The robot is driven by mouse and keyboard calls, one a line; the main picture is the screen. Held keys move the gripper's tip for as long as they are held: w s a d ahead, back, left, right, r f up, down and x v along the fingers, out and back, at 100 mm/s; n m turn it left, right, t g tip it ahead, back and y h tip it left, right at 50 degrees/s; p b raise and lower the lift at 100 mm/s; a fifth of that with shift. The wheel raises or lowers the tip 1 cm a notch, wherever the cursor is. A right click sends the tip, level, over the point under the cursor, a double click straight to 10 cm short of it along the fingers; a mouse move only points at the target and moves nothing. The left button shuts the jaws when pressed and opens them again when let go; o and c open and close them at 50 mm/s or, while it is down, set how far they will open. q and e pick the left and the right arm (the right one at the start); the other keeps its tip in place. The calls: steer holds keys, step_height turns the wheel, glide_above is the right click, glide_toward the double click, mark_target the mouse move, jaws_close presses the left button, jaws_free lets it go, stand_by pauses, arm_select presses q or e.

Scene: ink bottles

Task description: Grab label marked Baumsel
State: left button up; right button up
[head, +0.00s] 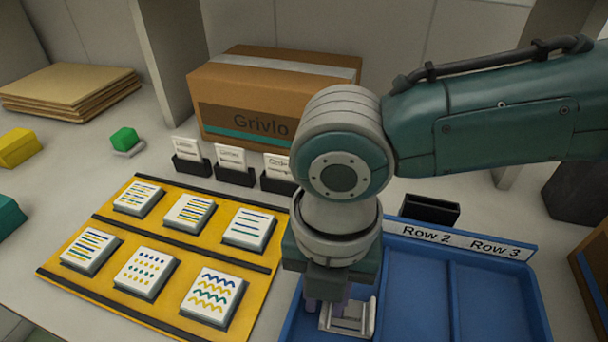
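Small white cards stand upright in black holders at the back: a left card (186,149), a middle card (231,158) and a right card (278,167) partly behind my arm. Their print is too small to read surely; I cannot make out Baumsel on any. A black holder (429,209) right of my arm shows no card. My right gripper (328,303) points down over the left part of the blue tray (541,318). A pale grey, frame-like piece (348,318) is at its fingertips; I cannot tell whether the fingers hold it. My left gripper is out of view.
A yellow board (110,238) with several patterned blocks lies left of the tray. A cardboard box (274,95) marked Grivlo stands behind the cards. The tray's Row 2 and Row 3 sections look empty. A green block (124,138) sits at left.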

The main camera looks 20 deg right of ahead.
steer(key=shift+f, duration=0.1)
steer(key=shift+c, duration=0.3)
jaws_close()
